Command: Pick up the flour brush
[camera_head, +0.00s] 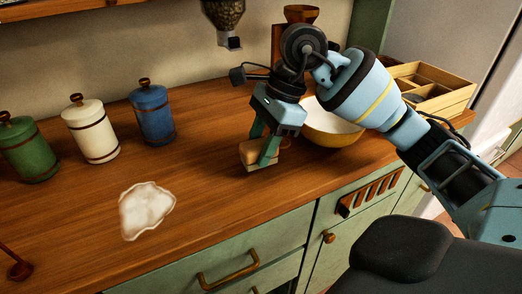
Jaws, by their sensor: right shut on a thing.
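The flour brush (250,154) is a small tan, blocky thing on the wooden counter, right of the middle. My right gripper (263,150) points down over it and is shut on it. The fingers cover part of the brush, and its underside is at or very near the counter top; I cannot tell if it touches. A white patch of flour (146,208) lies on the counter to the left of the brush. My left gripper is not in view.
Green (28,150), white (91,130) and blue (153,113) canisters stand along the wall. A yellow bowl (335,132) stands behind my right arm, near a wooden divided box (440,90). A bean-filled hopper (226,18) hangs above. The counter between flour and brush is clear.

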